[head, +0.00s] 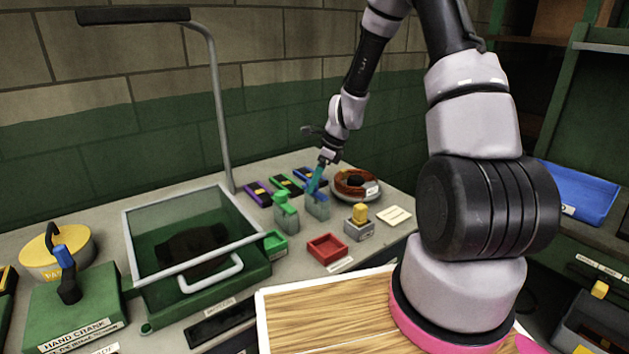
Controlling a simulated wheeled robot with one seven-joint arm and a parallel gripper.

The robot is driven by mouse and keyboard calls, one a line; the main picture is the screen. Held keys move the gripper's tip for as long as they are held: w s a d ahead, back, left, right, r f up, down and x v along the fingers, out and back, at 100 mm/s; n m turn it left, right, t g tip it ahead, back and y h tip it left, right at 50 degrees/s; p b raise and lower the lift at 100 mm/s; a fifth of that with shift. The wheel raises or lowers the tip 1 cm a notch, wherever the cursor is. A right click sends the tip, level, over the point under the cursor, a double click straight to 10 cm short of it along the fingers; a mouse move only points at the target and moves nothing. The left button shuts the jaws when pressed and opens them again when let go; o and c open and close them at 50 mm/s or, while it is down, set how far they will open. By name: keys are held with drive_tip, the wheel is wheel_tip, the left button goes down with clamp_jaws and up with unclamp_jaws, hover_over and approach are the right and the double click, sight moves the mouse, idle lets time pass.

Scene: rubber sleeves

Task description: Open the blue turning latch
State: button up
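I cannot say for certain which thing is the blue turning latch. A small blue block with a yellow mark (303,173) lies at the back of the bench, beside similar green (286,184) and purple (259,192) ones. A bottle-like thing with a blue top (317,207) stands just in front of it. My gripper (324,163) is low over this spot, coming down from the upper right, right at an upright blue-teal piece above the bottle. The fingers are too small to tell open from shut, or whether they touch it.
A green-topped bottle (286,214) stands close on the left. A round dish with a brown ring (356,184) is close on the right. A yellow-knobbed grey block (359,220) and red tray (327,248) sit in front. A glass-lidded green box (190,285) fills the left.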

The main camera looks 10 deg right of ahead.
clamp_jaws()
drive_tip(key=shift+n, duration=0.4)
drive_tip(key=n+g, duration=0.1)
drive_tip(key=n, duration=0.2)
drive_tip(key=shift+w+n+g, duration=0.2)
drive_tip(key=shift+n+g, duration=0.2)
drive_tip(key=n, duration=0.2)
drive_tip(key=n+g, duration=0.1)
drive_tip(key=n, duration=0.1)
drive_tip(key=shift+w+g, duration=0.1)
drive_tip(key=shift+g, duration=0.2)
drive_tip(key=n, duration=0.2)
drive_tip(key=n+g+h, duration=0.1)
drive_tip(key=n, duration=0.2)
drive_tip(key=shift+w+a+g, duration=0.1)
drive_tip(key=shift+g, duration=0.2)
drive_tip(key=n+h, duration=0.1)
drive_tip(key=n, duration=0.3)
drive_tip(key=shift+g, duration=0.4)
drive_tip(key=shift+n+h, duration=0.3)
drive_tip(key=shift+o, duration=0.7)
unclamp_jaws()
